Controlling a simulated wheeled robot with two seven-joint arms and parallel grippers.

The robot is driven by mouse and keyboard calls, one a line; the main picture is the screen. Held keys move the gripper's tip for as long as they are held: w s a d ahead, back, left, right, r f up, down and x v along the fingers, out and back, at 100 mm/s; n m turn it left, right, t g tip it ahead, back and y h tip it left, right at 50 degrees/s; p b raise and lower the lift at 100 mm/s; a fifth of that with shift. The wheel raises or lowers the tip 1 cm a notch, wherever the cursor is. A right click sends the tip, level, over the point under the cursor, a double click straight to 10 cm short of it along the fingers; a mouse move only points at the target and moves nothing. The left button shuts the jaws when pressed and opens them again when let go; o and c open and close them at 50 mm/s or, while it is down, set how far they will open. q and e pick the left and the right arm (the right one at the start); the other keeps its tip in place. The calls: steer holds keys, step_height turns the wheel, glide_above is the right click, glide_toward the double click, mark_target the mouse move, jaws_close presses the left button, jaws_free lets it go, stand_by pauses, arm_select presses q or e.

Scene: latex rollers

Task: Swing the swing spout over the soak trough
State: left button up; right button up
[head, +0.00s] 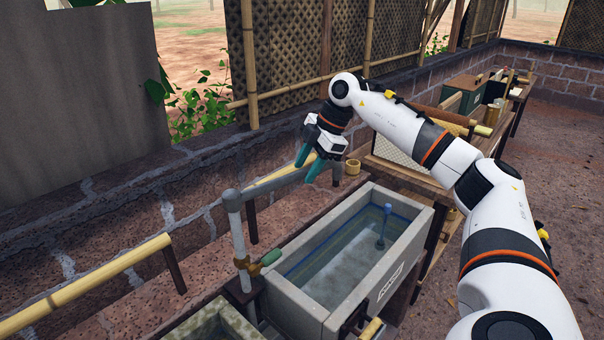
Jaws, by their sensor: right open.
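The swing spout is a grey pipe (270,183) on an upright grey post (237,235), with a brass fitting and green handle low on the post. Its arm points to the back right, along the wall side of a grey stone trough (300,297) with water in it. The trough's front label is too small to read. My right gripper (304,173) is open at the spout's far end. Its teal fingers show on either side of the pipe; I cannot tell whether they touch it. My left gripper is not in view.
A second, mossy basin (220,322) shows at the bottom edge. A blue-topped rod (385,225) stands in the water. Bamboo rails (90,283) run along the brick wall. A wooden bench (415,176) stands behind my right arm.

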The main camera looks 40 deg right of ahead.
steer(key=shift+x, duration=1.5)
steer(key=shift+c, duration=0.3)
jaws_close()
